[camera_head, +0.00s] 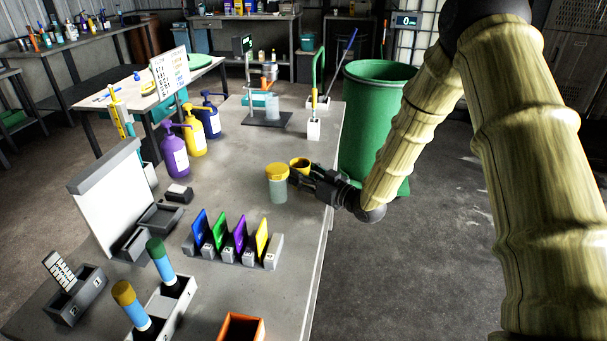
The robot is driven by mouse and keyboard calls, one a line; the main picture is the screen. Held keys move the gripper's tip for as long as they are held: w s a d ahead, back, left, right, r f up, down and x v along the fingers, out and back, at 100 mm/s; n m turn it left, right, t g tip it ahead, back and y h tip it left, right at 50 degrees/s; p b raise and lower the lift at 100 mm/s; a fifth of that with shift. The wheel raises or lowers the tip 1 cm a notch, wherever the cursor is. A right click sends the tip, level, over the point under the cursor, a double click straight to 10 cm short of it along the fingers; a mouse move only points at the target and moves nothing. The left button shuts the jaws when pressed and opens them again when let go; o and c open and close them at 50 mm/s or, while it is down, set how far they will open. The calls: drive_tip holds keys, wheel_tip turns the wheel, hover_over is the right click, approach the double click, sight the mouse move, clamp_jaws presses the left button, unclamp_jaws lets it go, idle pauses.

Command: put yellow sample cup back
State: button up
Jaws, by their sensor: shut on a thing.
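The yellow sample cup (300,163) is a small open-topped cup with a dark inside, upright near the right edge of the grey bench (240,222). My gripper (298,176) reaches in from the right and is shut on the cup, its fingers low around the cup's near side. The fingers hide part of the cup, so I cannot tell whether its base touches the bench. A clear jar with a yellow lid (277,184) stands immediately left of the cup and fingertips; I cannot tell whether they touch.
A grey rack with blue, green, purple and yellow cards (231,246) stands nearer. Purple, yellow and blue pump bottles (193,138) stand at the left. A stand (266,118) is behind. A green bin (372,120) is beyond the right edge. An orange box (241,328) is in front.

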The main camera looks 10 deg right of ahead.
drive_tip(key=shift+f, duration=0.1)
drive_tip(key=o, duration=0.7)
drive_tip(key=shift+f, duration=0.1)
drive_tip(key=o, duration=0.5)
drive_tip(key=shift+c, duration=0.2)
